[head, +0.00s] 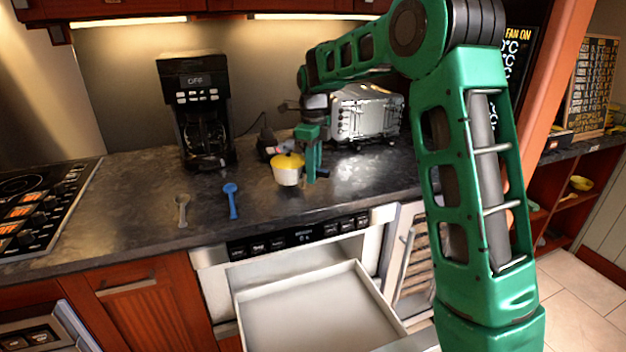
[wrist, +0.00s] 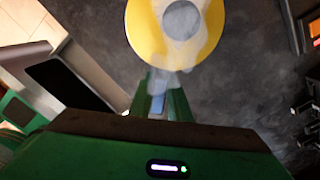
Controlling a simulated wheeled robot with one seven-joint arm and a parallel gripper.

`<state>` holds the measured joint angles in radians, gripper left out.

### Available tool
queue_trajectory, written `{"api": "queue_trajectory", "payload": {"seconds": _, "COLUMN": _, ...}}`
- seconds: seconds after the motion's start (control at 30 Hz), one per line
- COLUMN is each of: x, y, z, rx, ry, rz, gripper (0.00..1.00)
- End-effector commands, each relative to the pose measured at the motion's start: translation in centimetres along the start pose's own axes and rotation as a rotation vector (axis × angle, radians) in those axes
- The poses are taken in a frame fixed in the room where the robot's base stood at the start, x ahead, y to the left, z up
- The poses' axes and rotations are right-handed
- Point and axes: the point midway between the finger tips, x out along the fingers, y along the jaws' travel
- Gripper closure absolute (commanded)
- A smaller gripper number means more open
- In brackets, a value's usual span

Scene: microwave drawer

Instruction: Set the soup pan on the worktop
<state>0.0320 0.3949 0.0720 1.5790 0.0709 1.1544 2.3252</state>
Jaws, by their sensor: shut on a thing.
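The soup pan (head: 287,175) is a small white pot with a yellow lid, upright over the worktop (head: 130,208) in front of the toaster. I cannot tell whether its base touches the worktop. My gripper (head: 308,170) is at the pan's right side, shut on it. In the wrist view the yellow lid (wrist: 145,25) with its grey centre lies just beyond my gripper (wrist: 163,98). Pale steam partly veils the lid and fingertips, and the grip point itself is hidden.
The microwave drawer (head: 315,312) stands open and empty below the worktop's edge. A coffee maker (head: 195,105) and a silver toaster (head: 366,115) stand at the back. The hob (head: 40,205) is far left.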

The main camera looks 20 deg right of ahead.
Motion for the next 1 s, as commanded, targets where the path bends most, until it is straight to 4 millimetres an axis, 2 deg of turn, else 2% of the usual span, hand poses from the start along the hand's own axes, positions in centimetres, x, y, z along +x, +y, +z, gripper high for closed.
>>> {"api": "queue_trajectory", "payload": {"seconds": 0.1, "x": 1.8, "y": 0.1, "z": 0.0, "rx": -0.002, "ry": 0.002, "rz": 0.002, "gripper": 1.00}}
{"api": "queue_trajectory", "payload": {"seconds": 0.17, "x": 2.2, "y": 0.1, "z": 0.0, "rx": -0.002, "ry": 0.001, "rz": 0.002, "gripper": 1.00}}
{"api": "queue_trajectory", "payload": {"seconds": 0.47, "x": 2.4, "y": 0.1, "z": 0.0, "rx": -0.001, "ry": 0.000, "rz": 0.001, "gripper": 1.00}}
{"api": "queue_trajectory", "payload": {"seconds": 0.5, "x": 2.4, "y": 0.1, "z": 0.0, "rx": -0.001, "ry": 0.001, "rz": 0.001, "gripper": 0.76}}
{"api": "queue_trajectory", "payload": {"seconds": 0.57, "x": 2.4, "y": 0.1, "z": 0.0, "rx": -0.001, "ry": 0.001, "rz": 0.001, "gripper": 0.64}}
{"api": "queue_trajectory", "payload": {"seconds": 0.87, "x": 2.3, "y": 0.0, "z": 0.0, "rx": -0.001, "ry": 0.001, "rz": 0.001, "gripper": 0.64}}
{"api": "queue_trajectory", "payload": {"seconds": 1.0, "x": 1.3, "y": 0.0, "z": 0.1, "rx": -0.001, "ry": -0.001, "rz": -0.001, "gripper": 0.64}}
